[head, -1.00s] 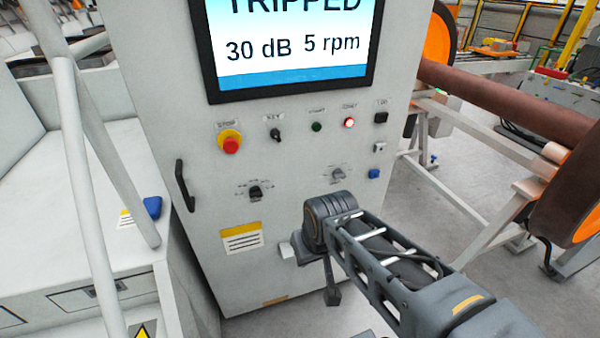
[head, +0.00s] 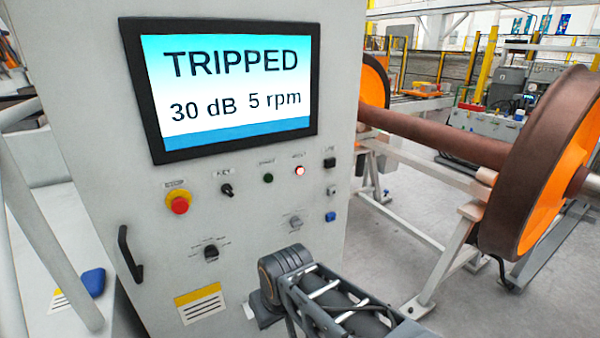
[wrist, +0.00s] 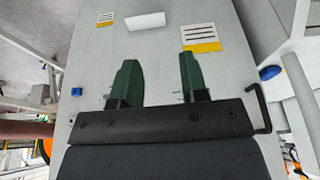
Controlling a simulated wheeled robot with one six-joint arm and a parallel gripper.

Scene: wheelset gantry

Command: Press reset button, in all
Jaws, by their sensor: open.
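The grey control cabinet (head: 225,222) faces me in the head view. Its button row holds a red mushroom stop button on a yellow base (head: 179,204), a black key switch (head: 227,190), a dark green button (head: 268,178) and a lit red button (head: 299,171). The small label above the lit button is blurred but looks like "RESET". The screen (head: 230,85) reads "TRIPPED", "30 dB", "5 rpm". In the wrist view my gripper (wrist: 158,60) has its two green fingers apart and empty, in front of the cabinet's lower face. In the head view its fingers are hidden.
A black handle (head: 131,254) projects at the cabinet's left. A wheelset with a brown axle (head: 430,138) and orange wheel (head: 540,170) stands right. Grey floor (head: 400,225) shows between.

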